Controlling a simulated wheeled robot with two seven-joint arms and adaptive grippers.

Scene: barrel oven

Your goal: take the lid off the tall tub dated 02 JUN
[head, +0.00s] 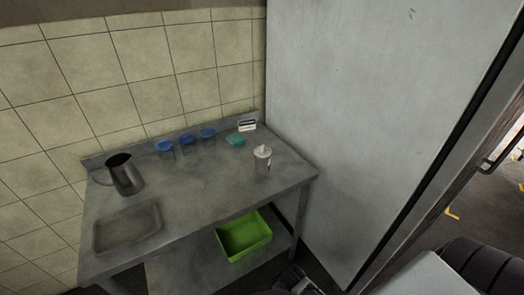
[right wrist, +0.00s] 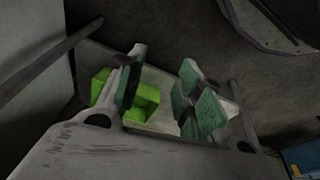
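Three clear tubs with blue lids stand in a row at the back of the steel table: the left one (head: 166,151), the middle one (head: 188,144) and the right one (head: 207,138). Their date labels are too small to read, so I cannot tell which is dated 02 JUN. A low teal tub or box (head: 236,141) sits to their right. My right gripper (right wrist: 163,60) is open and empty in the right wrist view, with its green-padded fingers apart. A dark part at the head view's bottom edge may belong to it. My left gripper is not in view.
The steel table (head: 205,185) also holds a metal jug (head: 125,176), a shallow grey tray (head: 128,228), a pale container (head: 262,158) and a small sign (head: 247,125). A green crate (head: 243,238) is on the lower shelf. A grey wall panel (head: 370,110) stands right of the table.

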